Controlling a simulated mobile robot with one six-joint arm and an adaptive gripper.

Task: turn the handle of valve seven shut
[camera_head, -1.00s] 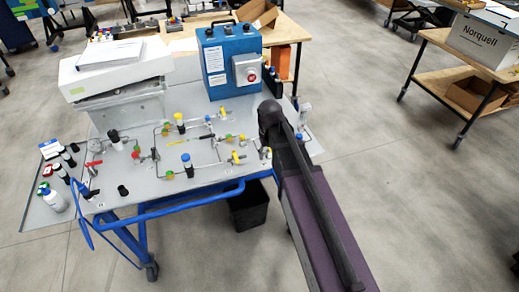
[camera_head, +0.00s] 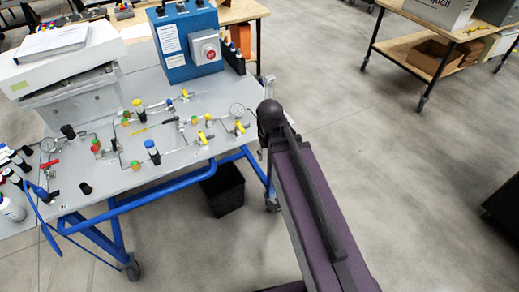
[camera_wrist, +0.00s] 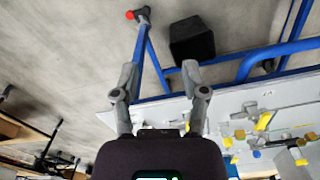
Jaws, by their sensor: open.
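A grey panel (camera_head: 130,182) on a blue-framed cart carries thin piping and several small valves. Yellow handles show in the head view, one at the front (camera_head: 203,137), one to its right (camera_head: 240,127) and one farther back (camera_head: 185,93). A red handle (camera_head: 48,163) is at the left. I cannot read any number, so I cannot tell which is valve seven. In the wrist view my gripper (camera_wrist: 159,80) is open and empty, with its fingers apart. Yellow handles (camera_wrist: 263,121) lie to its right, clear of the fingers. The gripper itself is hidden in the head view.
A blue box with a red button (camera_head: 190,42) and a white instrument (camera_head: 58,68) stand at the panel's back. Dark bottles stand along its left edge. A black bin (camera_head: 222,190) is under the cart. Open floor lies right of the cart, before a wooden table (camera_head: 420,48).

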